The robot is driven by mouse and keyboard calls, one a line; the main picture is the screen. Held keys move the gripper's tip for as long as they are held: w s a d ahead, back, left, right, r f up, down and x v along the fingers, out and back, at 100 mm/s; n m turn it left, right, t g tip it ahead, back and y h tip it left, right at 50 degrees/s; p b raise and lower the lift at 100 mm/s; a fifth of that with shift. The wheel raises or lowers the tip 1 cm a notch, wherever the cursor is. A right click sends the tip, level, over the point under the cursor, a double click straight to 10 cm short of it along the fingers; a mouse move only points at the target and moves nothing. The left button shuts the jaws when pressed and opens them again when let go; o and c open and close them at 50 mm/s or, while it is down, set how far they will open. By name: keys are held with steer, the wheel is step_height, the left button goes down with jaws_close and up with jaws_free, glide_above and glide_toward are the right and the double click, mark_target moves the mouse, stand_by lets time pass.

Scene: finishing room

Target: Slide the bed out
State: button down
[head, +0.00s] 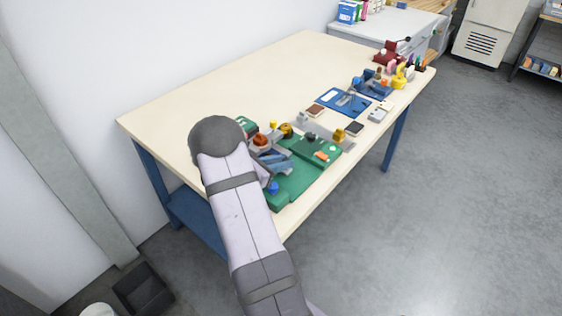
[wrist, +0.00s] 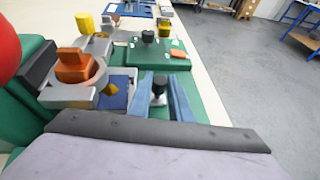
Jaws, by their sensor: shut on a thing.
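A green machine stands at the near left part of the table. Its low green bed (head: 294,184) also shows in the wrist view (wrist: 207,103). My gripper (head: 275,161) has blue fingers reaching over this green part. In the wrist view my gripper (wrist: 161,96) is shut on a small dark knob (wrist: 159,81) on a pale post, with one finger on each side. To its left are a grey metal block with an orange top (wrist: 75,66) and a dark blue pad (wrist: 117,91). My arm hides much of the machine in the head view.
Beyond stands a green plate (wrist: 150,53) with a black knob and an orange piece. A red ball (wrist: 8,50) is close at the left of the wrist view. A blue mat (head: 345,101) and tools lie farther along the table. The table's left back (head: 200,95) is bare.

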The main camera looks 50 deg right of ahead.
steer(key=c, duration=1.9)
jaws_free()
steer(key=shift+w+a, duration=0.1)
steer(key=shift+a, duration=0.05)
steer(key=shift+b+v, duration=0.9)
steer(key=shift+v, duration=2.7)
